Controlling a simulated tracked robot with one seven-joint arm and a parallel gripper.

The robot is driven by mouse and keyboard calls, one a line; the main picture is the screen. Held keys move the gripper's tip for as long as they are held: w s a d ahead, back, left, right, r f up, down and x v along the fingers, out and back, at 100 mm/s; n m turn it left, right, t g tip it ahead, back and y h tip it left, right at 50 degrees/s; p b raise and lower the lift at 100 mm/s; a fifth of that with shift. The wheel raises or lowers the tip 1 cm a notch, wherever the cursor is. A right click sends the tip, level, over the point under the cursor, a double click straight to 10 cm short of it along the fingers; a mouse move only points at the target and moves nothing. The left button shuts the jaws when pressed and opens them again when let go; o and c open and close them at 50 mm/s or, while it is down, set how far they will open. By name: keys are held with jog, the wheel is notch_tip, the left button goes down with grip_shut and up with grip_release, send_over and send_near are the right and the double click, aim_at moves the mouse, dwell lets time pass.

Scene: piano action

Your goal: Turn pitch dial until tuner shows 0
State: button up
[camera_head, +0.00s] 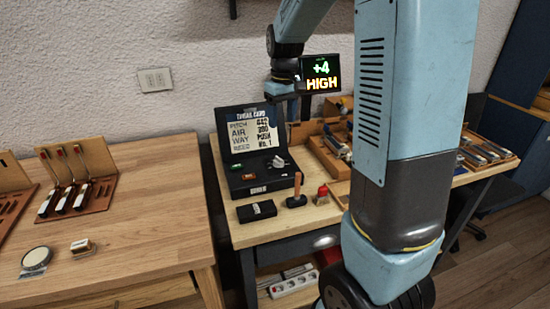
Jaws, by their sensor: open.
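The tuner (322,74) is a black display at the back of the right bench, with "+4" in green and "HIGH" in yellow. My gripper (289,104) points down just left of and below the tuner, behind the open lid of a black case. It is open, but its fingertips are small and partly hidden. I cannot make out the pitch dial; my wrist and the lid cover part of that area. The tuning card (251,136) in the lid has lines for pitch, air, way and need; pitch seems to read 442.
The black case (262,184) holds small coloured parts. In front are a black block (256,211), a wooden-handled tool (297,192) and a red bottle (322,194). Wooden trays (325,150) lie to the right. The left bench (140,230) has racked tools and free room.

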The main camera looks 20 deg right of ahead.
aim_at(279, 161)
jog(key=f, duration=0.5)
jog(key=w+f, duration=0.1)
jog(key=f, duration=0.9)
jog(key=shift+w+f, duration=0.2)
jog(key=shift+w, duration=0.05)
